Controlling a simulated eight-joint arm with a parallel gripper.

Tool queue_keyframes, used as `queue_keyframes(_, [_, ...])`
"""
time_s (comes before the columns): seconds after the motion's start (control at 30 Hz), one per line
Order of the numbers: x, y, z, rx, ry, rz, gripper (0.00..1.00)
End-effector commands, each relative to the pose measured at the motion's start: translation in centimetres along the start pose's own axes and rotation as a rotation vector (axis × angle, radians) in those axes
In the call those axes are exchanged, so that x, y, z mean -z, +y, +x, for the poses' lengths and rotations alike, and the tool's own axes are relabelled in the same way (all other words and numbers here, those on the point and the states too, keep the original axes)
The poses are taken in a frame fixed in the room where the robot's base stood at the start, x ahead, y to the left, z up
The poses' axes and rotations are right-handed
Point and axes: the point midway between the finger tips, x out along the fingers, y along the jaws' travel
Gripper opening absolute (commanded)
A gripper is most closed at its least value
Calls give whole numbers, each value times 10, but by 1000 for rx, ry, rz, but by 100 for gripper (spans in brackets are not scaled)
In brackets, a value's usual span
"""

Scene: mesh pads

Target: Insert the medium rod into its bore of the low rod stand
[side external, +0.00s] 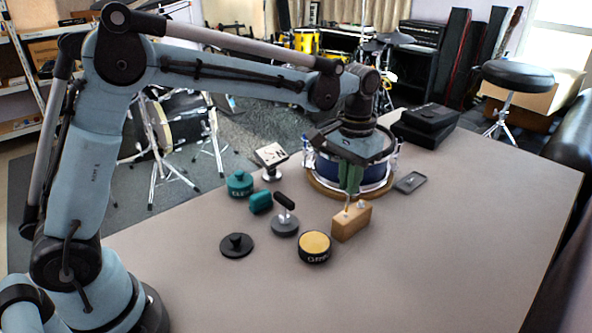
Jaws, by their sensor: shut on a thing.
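The low rod stand (352,224) is a small light-wood block standing on the table, right of centre. My gripper (350,188) points straight down above the stand's left part, with its green fingers close together. It is shut on a thin rod, taken as the medium rod (347,205), of which a short upright length shows below the fingertips. The rod's lower end meets the top of the stand in the picture; I cannot tell whether it is inside a bore or just above or behind it. A small pale rod end shows on the stand's top, right of the held rod.
A snare drum (325,170) stands close behind my gripper. A black-and-yellow round tin (314,246), a grey base with a black handle (285,223), a black knobbed disc (237,244) and teal pieces (240,184) lie left. The right foreground is clear.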

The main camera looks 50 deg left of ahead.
Motion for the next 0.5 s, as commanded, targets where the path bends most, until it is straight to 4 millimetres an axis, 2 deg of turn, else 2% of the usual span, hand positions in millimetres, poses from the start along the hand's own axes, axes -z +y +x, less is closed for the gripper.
queue_keyframes(0.5, [0, 0, 24, 0, 0, 0, 0])
